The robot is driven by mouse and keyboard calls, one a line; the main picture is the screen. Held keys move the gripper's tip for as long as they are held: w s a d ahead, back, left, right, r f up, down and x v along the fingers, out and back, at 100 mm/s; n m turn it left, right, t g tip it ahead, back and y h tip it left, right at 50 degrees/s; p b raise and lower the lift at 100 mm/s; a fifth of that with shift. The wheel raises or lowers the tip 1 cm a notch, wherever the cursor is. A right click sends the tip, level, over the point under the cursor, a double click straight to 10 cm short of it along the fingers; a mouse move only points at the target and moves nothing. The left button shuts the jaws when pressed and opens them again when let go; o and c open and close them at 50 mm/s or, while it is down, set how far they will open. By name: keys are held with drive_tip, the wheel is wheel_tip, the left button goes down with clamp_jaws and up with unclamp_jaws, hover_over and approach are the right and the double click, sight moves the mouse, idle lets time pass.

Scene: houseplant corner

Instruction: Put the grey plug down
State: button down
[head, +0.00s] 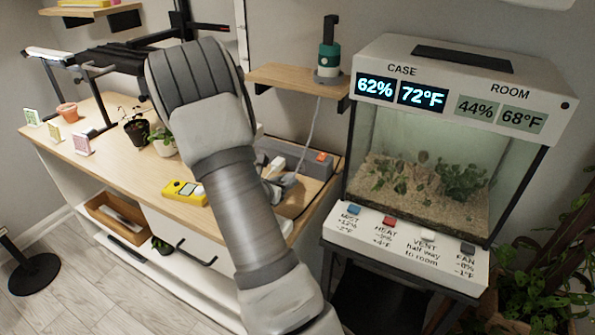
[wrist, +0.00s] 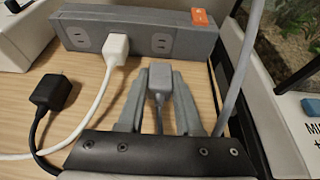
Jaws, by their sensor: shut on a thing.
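My gripper (wrist: 160,88) is shut on the grey plug (wrist: 159,76), which sits between the two grey fingers in the wrist view. A grey cord (wrist: 238,72) rises at the right of the fingers. The plug is apart from the grey power strip (wrist: 185,38), just in front of its right socket, which is empty. I cannot tell whether the plug touches the wooden bench top. In the head view the power strip (head: 310,163) shows behind my arm, my gripper (head: 285,182) is partly hidden, and the plug cannot be made out.
A black plug (wrist: 51,91) lies loose on the bench at left. An orange switch (wrist: 199,15) tops the strip. The glass case (head: 425,160) stands right; a yellow meter (head: 184,192) and potted plants are left.

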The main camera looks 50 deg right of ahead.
drive_tip(key=shift+s+a, duration=0.1)
drive_tip(key=shift+a, duration=0.25)
drive_tip(key=shift+r, duration=0.1)
drive_tip(key=s+d+r+p, duration=0.1)
drive_tip(key=s+r+p, duration=0.8)
drive_tip(key=p, duration=0.4)
drive_tip(key=w+a+f, duration=0.1)
drive_tip(key=w+f, duration=0.1)
drive_tip(key=w, duration=0.1)
drive_tip(key=w+a+f, duration=0.2)
drive_tip(key=w, duration=0.2)
drive_tip(key=w+a+f, duration=0.1)
drive_tip(key=w+f, duration=0.1)
drive_tip(key=w, duration=0.1)
drive_tip(key=shift+w+a, duration=0.35)
drive_tip(key=shift+w, duration=0.05)
drive_tip(key=shift+w+f, duration=0.1)
drive_tip(key=shift+f, duration=1.9)
drive_tip(key=shift+f+b, duration=0.55)
drive_tip(key=shift+b, duration=0.1)
